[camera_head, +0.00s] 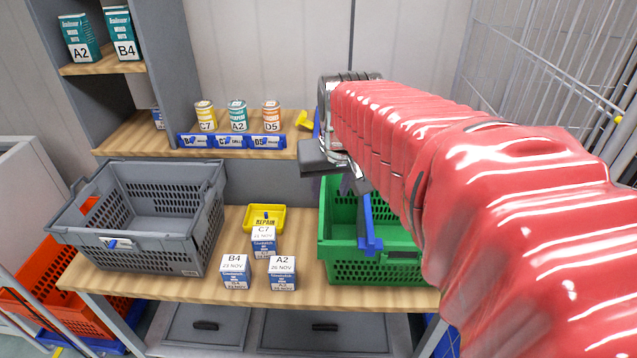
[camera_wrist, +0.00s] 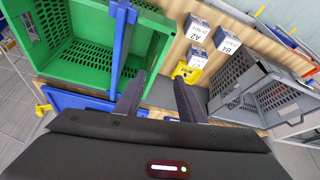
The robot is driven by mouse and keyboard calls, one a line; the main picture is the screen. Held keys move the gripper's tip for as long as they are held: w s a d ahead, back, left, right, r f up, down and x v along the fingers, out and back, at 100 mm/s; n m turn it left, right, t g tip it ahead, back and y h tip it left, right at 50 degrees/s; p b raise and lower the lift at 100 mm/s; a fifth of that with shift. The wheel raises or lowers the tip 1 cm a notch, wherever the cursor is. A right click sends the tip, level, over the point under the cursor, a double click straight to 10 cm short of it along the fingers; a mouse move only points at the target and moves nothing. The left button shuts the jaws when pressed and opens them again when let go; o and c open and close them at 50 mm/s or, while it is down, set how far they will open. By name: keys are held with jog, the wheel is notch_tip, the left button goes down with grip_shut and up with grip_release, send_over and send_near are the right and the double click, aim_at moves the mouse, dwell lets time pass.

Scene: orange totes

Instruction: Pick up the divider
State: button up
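The long blue divider (camera_head: 368,222) lies across the green tote (camera_head: 345,271), with a clip-like end over the tote's near rim. In the wrist view the divider (camera_wrist: 117,50) runs along the right part of the green tote (camera_wrist: 88,65). My gripper (camera_wrist: 160,78) is open, with two dark fingers apart and nothing between them. Its left finger is close to the divider's lower end in that view; I cannot tell whether they touch. In the head view my red-sleeved arm hides the right part of the tote and part of the gripper.
A grey tote (camera_head: 180,262) stands left on the wooden bench (camera_head: 330,296). Several white-and-blue boxes (camera_head: 282,273) and a yellow bin (camera_head: 277,214) stand between the totes. Cans (camera_head: 237,116) stand on the shelf behind. A wire cage (camera_head: 560,60) stands right.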

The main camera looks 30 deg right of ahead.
aim_at(366, 196)
jog(key=w+d+f+m, duration=0.1)
jog(key=w+d+m, duration=0.1)
jog(key=d, duration=1)
jog(key=shift+d+g+h, duration=0.25)
jog(key=shift+g+h, duration=0.15)
jog(key=shift+f, duration=0.1)
jog(key=x, duration=0.8)
jog(key=shift+w+f, duration=0.1)
jog(key=shift+f, duration=0.1)
jog(key=shift+f, duration=0.1)
jog(key=shift+x, duration=2.5)
jog(key=shift+f, duration=0.3)
jog(key=shift+c, duration=0.5)
grip_shut()
